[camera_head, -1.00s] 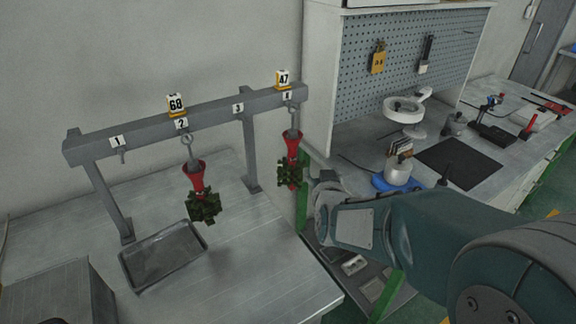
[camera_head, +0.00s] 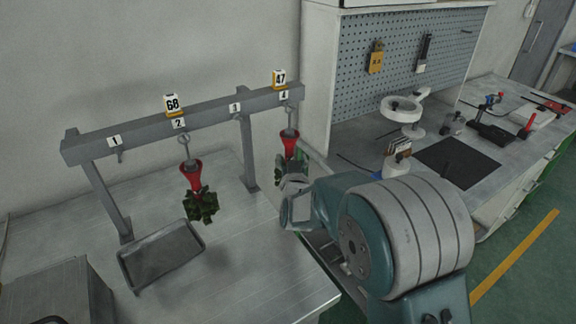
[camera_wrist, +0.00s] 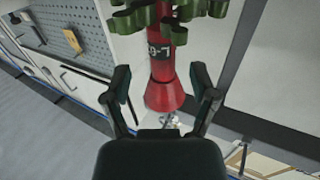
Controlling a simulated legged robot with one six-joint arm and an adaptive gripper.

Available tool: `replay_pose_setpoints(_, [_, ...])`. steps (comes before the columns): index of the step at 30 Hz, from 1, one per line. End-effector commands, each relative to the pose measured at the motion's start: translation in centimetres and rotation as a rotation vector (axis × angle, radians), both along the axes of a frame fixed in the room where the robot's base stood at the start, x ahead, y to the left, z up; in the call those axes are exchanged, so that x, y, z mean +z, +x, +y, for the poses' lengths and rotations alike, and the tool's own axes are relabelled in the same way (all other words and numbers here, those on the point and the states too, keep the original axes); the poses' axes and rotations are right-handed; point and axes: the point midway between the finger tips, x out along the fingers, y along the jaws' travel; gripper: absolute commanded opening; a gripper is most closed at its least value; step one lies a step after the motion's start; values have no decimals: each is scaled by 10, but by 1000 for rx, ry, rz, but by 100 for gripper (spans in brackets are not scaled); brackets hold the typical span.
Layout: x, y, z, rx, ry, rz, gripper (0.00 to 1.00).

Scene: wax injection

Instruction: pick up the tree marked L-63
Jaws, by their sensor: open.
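A red tree with green leaf-like parts (camera_head: 289,142) hangs from hook 4 of the grey rack, under tag 47. My arm hides its lower part in the head view. In the wrist view the same red stem (camera_wrist: 163,68) appears upside down, its flared cup lower in the picture. Its dark label (camera_wrist: 165,50) reads L-63 upside down. My gripper (camera_wrist: 160,80) is open, one finger on each side of the stem in the picture; no contact shows. The head view shows my wrist (camera_head: 293,203) beside this tree. Another red and green tree (camera_head: 192,178) hangs from hook 2, under tag 68.
The rack bar (camera_head: 210,110) crosses above the steel table (camera_head: 235,265); hooks 1 and 3 are empty. A grey tray (camera_head: 160,256) lies below the rack. A workbench with a pegboard (camera_head: 400,60) and tools stands to the right.

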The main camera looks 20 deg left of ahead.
Motion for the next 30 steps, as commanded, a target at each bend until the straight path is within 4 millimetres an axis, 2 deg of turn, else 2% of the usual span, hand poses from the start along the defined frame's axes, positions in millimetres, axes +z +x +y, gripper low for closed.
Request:
replay_pose_setpoints(6, [-1,26,17,-1,-2,0,75])
replay_pose_setpoints(15, [0,30,19,0,-2,0,75])
replay_pose_setpoints(16, [0,30,18,0,-2,0,66])
replay_pose_setpoints(17, [0,30,18,0,-1,1,53])
replay_pose_setpoints(18, [0,30,17,0,-1,1,35])
replay_pose_setpoints(20, [0,30,17,0,-1,0,8])
replay_pose_setpoints(21, [0,30,17,0,-1,0,0])
replay_pose_setpoints(30, [1,30,18,0,-1,-2,0])
